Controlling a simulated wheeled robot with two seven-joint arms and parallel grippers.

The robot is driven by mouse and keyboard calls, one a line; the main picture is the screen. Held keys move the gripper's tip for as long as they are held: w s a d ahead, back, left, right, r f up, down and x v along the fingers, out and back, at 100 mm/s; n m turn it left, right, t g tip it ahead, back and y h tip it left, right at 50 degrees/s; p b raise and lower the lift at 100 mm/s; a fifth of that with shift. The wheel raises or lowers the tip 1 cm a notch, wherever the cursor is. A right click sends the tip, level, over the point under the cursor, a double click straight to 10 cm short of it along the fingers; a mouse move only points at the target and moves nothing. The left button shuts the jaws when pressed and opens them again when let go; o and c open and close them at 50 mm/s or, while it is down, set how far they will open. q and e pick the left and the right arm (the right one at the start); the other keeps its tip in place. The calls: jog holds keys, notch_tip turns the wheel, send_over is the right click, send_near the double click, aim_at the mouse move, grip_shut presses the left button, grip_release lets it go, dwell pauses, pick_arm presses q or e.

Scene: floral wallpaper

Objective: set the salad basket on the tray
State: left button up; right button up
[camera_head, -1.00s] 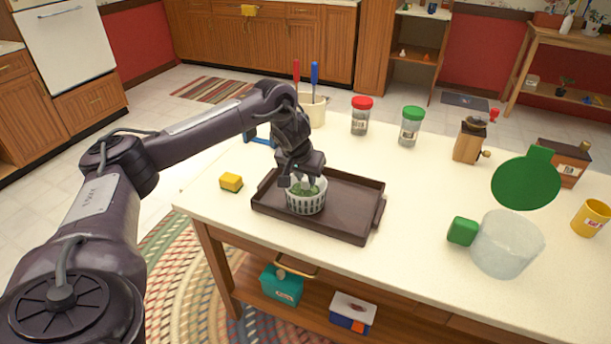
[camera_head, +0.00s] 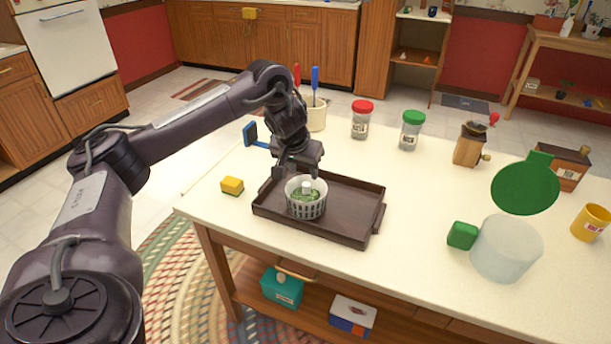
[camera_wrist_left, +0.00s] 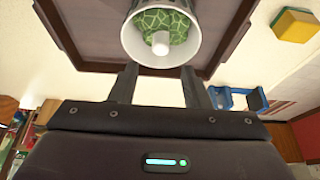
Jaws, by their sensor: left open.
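The salad basket (camera_head: 306,206) is a white slatted basket with green leaves and a white knob in the middle. It stands upright on the dark brown tray (camera_head: 349,228), in the tray's left part. My left gripper (camera_head: 295,173) is just behind the basket, open and empty. In the left wrist view, the basket (camera_wrist_left: 136,46) shows beyond the two spread fingers (camera_wrist_left: 157,78), with nothing between them. The tray (camera_wrist_left: 62,22) lies under the basket there. My right gripper is not in view.
A yellow sponge (camera_head: 232,186) lies left of the tray. A clear container (camera_head: 505,248) and green block (camera_head: 462,235) are at right.

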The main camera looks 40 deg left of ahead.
pick_arm(q)
jog(key=p+v, duration=0.4)
jog(key=v, duration=0.2)
dwell(0.4)
